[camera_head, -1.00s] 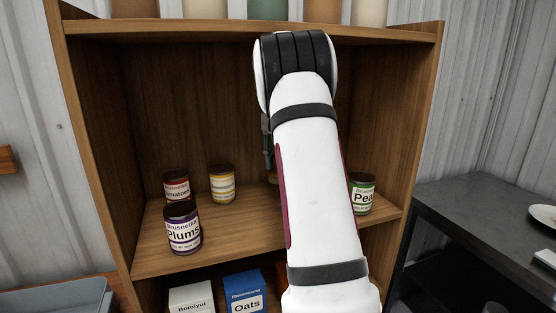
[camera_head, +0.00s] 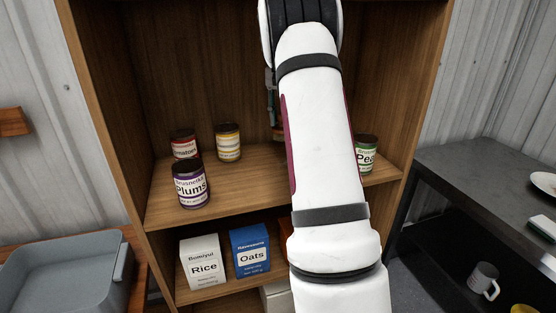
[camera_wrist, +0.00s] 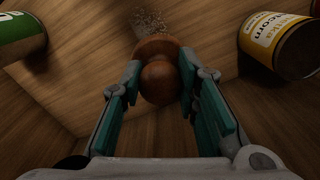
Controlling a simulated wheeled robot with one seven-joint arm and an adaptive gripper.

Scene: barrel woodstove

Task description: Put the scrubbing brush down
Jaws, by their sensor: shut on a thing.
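The scrubbing brush (camera_wrist: 158,80) has a round brown wooden handle. In the wrist view it sits between the two teal fingers of my gripper (camera_wrist: 160,92), which is shut on it. Speckled pale bristles (camera_wrist: 150,22) seem to show beyond the handle. In the head view my arm hides most of the gripper and brush; only a small brown part of the brush (camera_head: 278,134) shows left of the arm, over the middle shelf (camera_head: 240,185). I cannot tell whether the brush touches the shelf.
On the middle shelf, tomatoes (camera_head: 184,146), plums (camera_head: 191,186) and yellow (camera_head: 228,143) cans stand left, and a peas can (camera_head: 366,155) right. A grey tub (camera_head: 60,265) and dark table (camera_head: 490,175) flank the cabinet.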

